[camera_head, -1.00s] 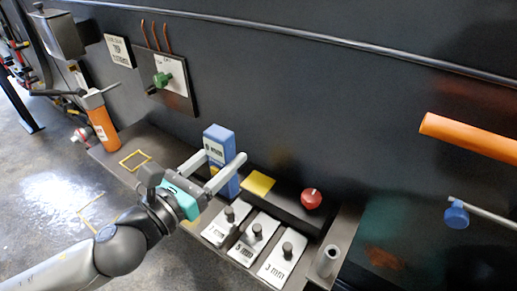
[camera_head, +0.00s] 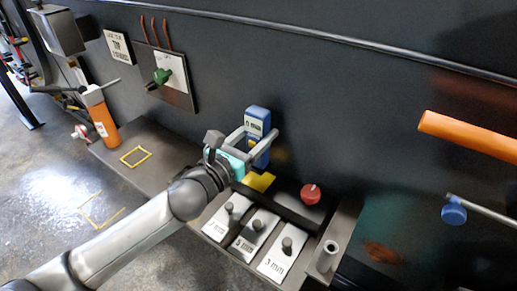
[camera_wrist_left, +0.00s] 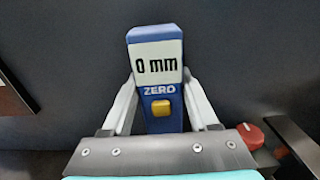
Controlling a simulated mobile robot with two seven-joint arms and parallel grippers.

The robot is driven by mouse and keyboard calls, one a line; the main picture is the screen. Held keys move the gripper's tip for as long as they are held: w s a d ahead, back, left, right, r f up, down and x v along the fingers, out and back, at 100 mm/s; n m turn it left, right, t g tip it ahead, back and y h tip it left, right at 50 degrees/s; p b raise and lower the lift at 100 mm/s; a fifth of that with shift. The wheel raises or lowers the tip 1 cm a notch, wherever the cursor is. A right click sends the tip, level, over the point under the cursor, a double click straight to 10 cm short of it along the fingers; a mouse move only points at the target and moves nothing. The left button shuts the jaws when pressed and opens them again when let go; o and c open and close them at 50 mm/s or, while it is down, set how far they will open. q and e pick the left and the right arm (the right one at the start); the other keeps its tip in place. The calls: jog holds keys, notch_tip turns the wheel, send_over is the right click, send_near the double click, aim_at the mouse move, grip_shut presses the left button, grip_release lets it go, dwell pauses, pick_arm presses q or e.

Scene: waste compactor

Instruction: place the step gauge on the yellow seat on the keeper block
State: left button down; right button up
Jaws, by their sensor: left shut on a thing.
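The step gauge (camera_head: 257,122) is a tall blue block with a white "0 mm" label. It also shows upright in the left wrist view (camera_wrist_left: 157,57), with "ZERO" and a yellow button below the label. My left gripper (camera_head: 260,139) is shut on it, one finger on each side. The yellow seat (camera_head: 262,182) is a flat patch on the dark keeper block (camera_head: 285,202). The gauge is over or just behind the seat; the gripper partly hides its lower end, and I cannot tell if it touches. My right gripper is not in view.
A red knob (camera_head: 311,193) stands right of the seat. An orange bar (camera_head: 470,135) juts in at right. A dark wall stands behind.

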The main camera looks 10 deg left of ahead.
pick_arm(q)
notch_tip(320, 180, down, 4)
jog(key=shift+r+b, duration=0.1)
jog(key=shift+b, duration=0.6)
jog(key=shift+w+f, duration=0.2)
jog(key=shift+f, duration=0.05)
jog(key=shift+f, duration=0.1)
jog(key=shift+c, duration=0.8)
grip_release()
jog(key=shift+f, duration=0.1)
jog(key=shift+r, duration=0.2)
jog(key=v, duration=1.2)
jog(key=shift+b, duration=0.4)
